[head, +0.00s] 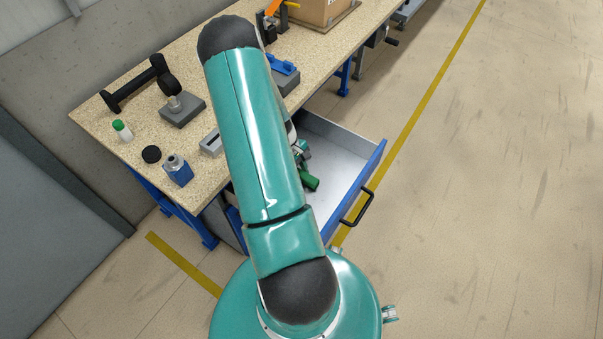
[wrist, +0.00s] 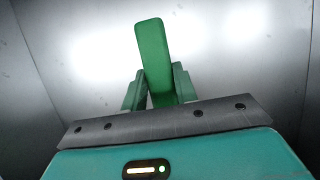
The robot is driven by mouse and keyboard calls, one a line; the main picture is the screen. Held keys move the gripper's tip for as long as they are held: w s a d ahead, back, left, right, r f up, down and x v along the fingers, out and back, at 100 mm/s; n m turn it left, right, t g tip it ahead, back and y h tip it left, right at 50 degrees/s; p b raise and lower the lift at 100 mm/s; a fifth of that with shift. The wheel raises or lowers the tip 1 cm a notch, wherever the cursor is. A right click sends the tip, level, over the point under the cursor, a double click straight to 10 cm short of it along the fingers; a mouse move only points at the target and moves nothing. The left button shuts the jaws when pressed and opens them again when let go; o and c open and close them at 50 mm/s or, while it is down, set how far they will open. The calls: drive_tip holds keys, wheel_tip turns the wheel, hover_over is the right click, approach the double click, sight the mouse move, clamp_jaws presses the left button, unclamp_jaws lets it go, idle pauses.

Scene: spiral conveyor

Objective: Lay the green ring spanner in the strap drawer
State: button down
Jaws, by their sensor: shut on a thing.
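The drawer (head: 338,152) is pulled open under the bench and has a pale grey inside, a blue front and a black handle. My gripper (wrist: 158,82) is shut on the green ring spanner (wrist: 152,50), whose flat green end sticks up past the fingertips in the wrist view. Grey drawer surfaces (wrist: 245,65) surround it there. In the head view the green spanner end (head: 311,183) shows beside my arm, inside the drawer's outline. My arm hides most of the gripper and the drawer's left part. I cannot tell whether the spanner touches the drawer floor.
The floor to the right is clear.

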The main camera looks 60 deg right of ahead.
drive_tip(key=shift+s+f, duration=0.15)
drive_tip(key=shift+f, duration=0.2)
drive_tip(key=c, duration=1.1)
unclamp_jaws()
drive_tip(key=v, duration=1.2)
